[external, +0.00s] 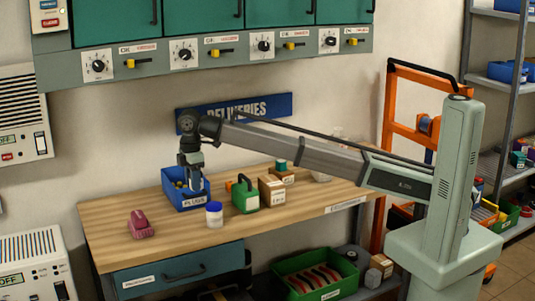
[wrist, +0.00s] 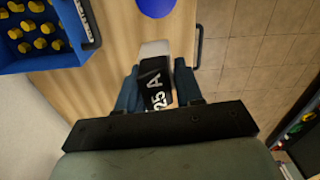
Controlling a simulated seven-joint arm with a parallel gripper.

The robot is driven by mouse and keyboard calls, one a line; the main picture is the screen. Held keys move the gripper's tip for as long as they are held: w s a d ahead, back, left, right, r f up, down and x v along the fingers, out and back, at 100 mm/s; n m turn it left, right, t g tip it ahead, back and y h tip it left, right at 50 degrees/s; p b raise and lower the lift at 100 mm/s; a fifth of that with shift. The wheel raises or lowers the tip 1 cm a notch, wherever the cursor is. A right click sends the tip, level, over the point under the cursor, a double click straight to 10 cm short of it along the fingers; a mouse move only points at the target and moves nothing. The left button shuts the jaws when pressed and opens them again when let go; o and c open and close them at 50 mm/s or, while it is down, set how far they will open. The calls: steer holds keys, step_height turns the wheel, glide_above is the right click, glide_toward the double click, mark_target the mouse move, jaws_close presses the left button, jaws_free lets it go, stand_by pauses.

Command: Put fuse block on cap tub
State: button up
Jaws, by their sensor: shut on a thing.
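The fuse block (wrist: 158,92), black with a pale grey end and white "25A" lettering, sits between the fingers of my gripper (wrist: 156,84) in the wrist view. My gripper is shut on it. In the external view my gripper (external: 194,184) points down in front of the blue bin, and the block cannot be made out clearly there. The likely cap tub (external: 214,216), a white tub with a blue lid, stands on the bench just right of and nearer than my gripper. Its round blue lid (wrist: 156,6) shows at the top of the wrist view, apart from the block.
A blue bin (external: 174,200) of yellow plugs stands close to my gripper. A green can (external: 245,197) and brown boxes (external: 272,193) stand right of the tub. A pink object (external: 141,224) lies at left. The bench's right side (external: 335,195) is mostly clear.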

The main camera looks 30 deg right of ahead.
step_height(320, 180, up, 3)
glide_above(211, 205)
steer(key=m, duration=0.1)
steer(key=shift+s+f, duration=0.1)
steer(key=shift+f, duration=4.85)
steer(key=shift+f, duration=0.15)
steer(key=o, duration=1.1)
step_height(211, 205, up, 12)
steer(key=shift+r, duration=0.15)
